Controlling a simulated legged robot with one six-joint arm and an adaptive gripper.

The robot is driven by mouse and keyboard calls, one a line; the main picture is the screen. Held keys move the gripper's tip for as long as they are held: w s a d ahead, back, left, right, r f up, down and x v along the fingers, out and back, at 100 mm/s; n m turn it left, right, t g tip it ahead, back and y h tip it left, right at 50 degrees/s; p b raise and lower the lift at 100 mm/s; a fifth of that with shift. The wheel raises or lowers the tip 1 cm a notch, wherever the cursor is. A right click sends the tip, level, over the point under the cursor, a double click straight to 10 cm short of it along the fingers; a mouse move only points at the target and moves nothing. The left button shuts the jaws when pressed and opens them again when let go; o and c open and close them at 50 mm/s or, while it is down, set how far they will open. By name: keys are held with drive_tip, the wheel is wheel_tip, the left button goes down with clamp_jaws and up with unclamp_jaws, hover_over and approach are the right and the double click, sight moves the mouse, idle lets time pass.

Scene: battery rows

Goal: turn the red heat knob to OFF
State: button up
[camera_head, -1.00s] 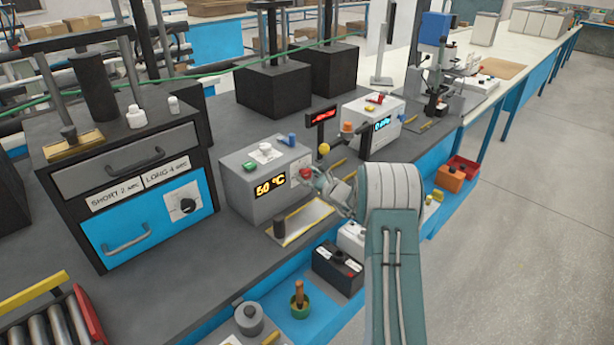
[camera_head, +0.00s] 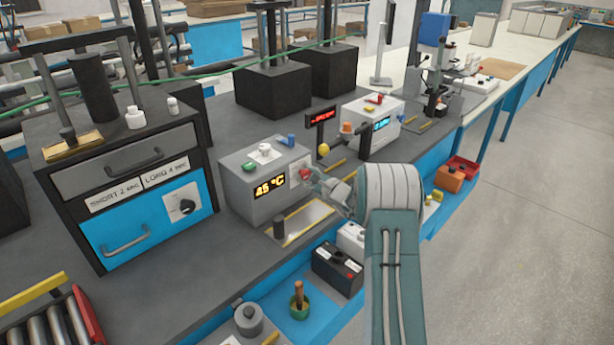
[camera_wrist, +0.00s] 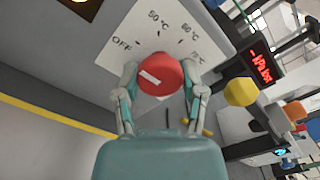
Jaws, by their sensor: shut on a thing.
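The red heat knob (camera_wrist: 162,75) sits on a white dial plate (camera_wrist: 132,24) marked OFF, 50, 60 and a partly hidden third temperature. Its white strip slants toward the left, on the OFF side of the dial. My gripper (camera_wrist: 160,82) is shut on the knob, one finger at each side. In the head view, the knob (camera_head: 305,174) shows at the right of the grey heater box (camera_head: 240,194), and my gripper (camera_head: 318,186) reaches it from the right. The heater display (camera_head: 270,186) reads 45 °C.
A yellow knob (camera_wrist: 241,92) and a red-lit display (camera_wrist: 260,66) stand close right of my gripper. A black battery (camera_head: 337,270) and a green pot (camera_head: 299,304) are on the blue lower shelf.

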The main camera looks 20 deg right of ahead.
drive_tip(key=o, duration=1.1)
drive_tip(key=shift+o, duration=0.2)
drive_tip(key=v, duration=1.2)
